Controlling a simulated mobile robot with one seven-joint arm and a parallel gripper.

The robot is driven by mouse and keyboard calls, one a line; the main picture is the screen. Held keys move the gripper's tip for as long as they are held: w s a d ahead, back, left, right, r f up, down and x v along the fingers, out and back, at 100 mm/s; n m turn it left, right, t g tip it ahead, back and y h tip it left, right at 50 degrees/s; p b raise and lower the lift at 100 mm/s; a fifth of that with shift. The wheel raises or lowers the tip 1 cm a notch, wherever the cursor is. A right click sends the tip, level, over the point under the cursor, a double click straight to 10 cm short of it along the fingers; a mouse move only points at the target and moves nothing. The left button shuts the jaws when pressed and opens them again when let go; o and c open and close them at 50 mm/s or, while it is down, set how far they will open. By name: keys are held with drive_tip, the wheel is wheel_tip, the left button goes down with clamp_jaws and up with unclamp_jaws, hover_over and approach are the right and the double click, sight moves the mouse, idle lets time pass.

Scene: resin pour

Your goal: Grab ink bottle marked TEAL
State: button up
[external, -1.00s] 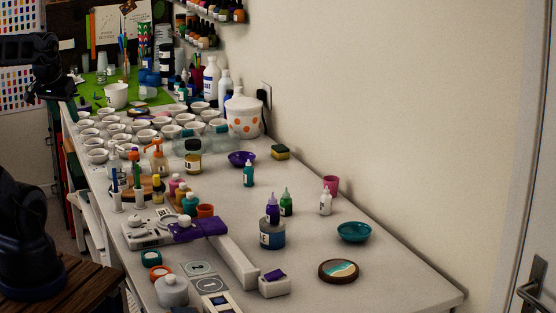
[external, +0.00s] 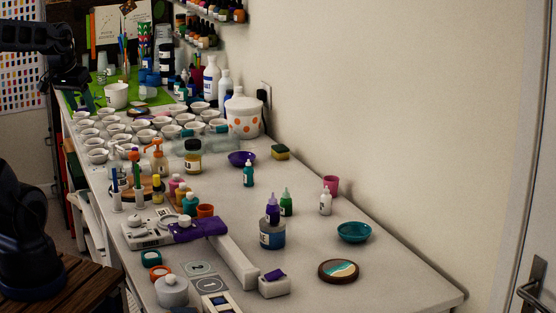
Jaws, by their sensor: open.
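A small teal squeeze bottle (external: 248,174) with a pale tip stands upright on the white table, in front of a purple bowl (external: 241,158). My gripper (external: 88,101) is at the upper left, over the green mat at the table's far end. It is open and empty, well away from both bottles.
Many white cups (external: 130,140) crowd the far half of the table. Purple (external: 272,211), green (external: 286,203) and white (external: 325,203) squeeze bottles stand upright mid-table. A teal bowl (external: 354,232) and round coaster (external: 338,271) lie at the right, with bare table between.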

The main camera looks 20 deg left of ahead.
drive_tip(key=w+d+m+h, duration=0.15)
drive_tip(key=w+d, duration=0.35)
drive_tip(key=w, duration=0.7)
drive_tip(key=m+g, duration=0.1)
drive_tip(key=m, duration=0.5)
hover_over(248, 165)
drive_tip(key=a, duration=0.2)
wheel_tip(248, 165, down, 20)
drive_tip(key=r, duration=0.1)
drive_tip(key=shift+h, duration=0.25)
drive_tip(key=x, duration=0.6)
drive_tip(key=shift+s+a+f, duration=0.2)
drive_tip(key=shift+s, duration=0.2)
drive_tip(key=shift+s+x, duration=0.25)
drive_tip(key=shift+x, duration=1.05)
drive_tip(key=shift+s+x, duration=0.25)
drive_tip(key=shift+x, duration=1.05)
drive_tip(key=shift+a+f, duration=0.15)
drive_tip(key=shift+f, duration=0.05)
drive_tip(key=c, duration=1)
